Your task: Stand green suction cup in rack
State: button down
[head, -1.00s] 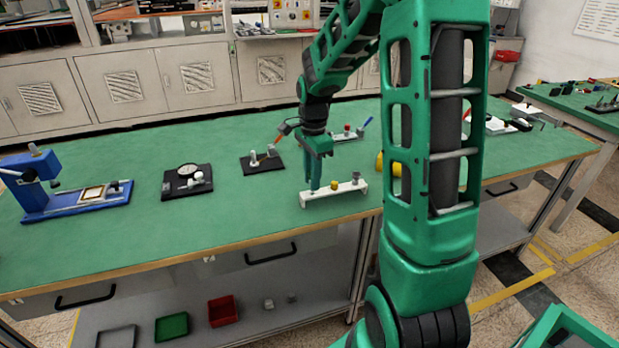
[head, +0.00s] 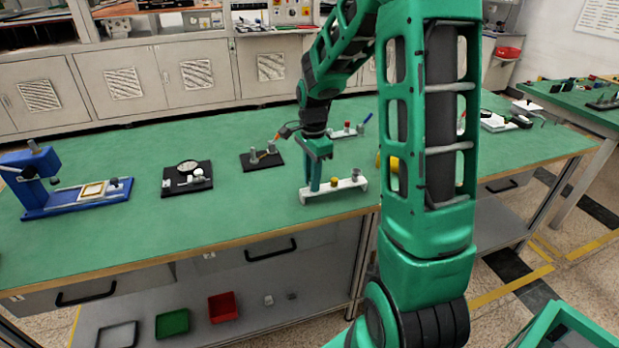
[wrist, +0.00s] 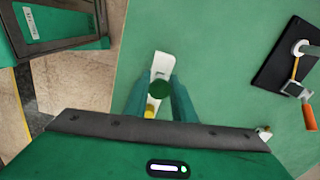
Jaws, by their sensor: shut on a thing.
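My gripper (head: 315,186) is at the left end of the white rack (head: 348,185), fingers pointing down. In the wrist view it is shut on the green suction cup (wrist: 160,89), seen from above as a dark green disc between the fingers, over the white rack (wrist: 161,62). The cup's lower end is hidden, so I cannot tell whether it sits in the rack. In the head view, the fingers hide the cup. A yellow cup (head: 334,181) stands mid-rack and a grey one (head: 356,174) at the right end.
Behind the rack stands another white holder (head: 346,132) with small coloured items. A black plate (head: 262,160) with grey posts and an orange-handled tool lies left of my gripper. Farther left are a black gauge plate (head: 187,180) and a blue fixture (head: 60,190). Green tabletop lies clear between.

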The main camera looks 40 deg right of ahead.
jog(key=shift+f, duration=0.45)
jog(key=c, duration=1.4)
grip_release()
notch_tip(320, 180, up, 11)
jog(key=shift+f, duration=0.2)
jog(key=s+a+n, duration=0.2)
jog(key=s+n, duration=1.1)
jog(key=s, duration=1.5)
jog(key=shift+s+f, duration=0.15)
jog(key=shift+s, duration=0.15)
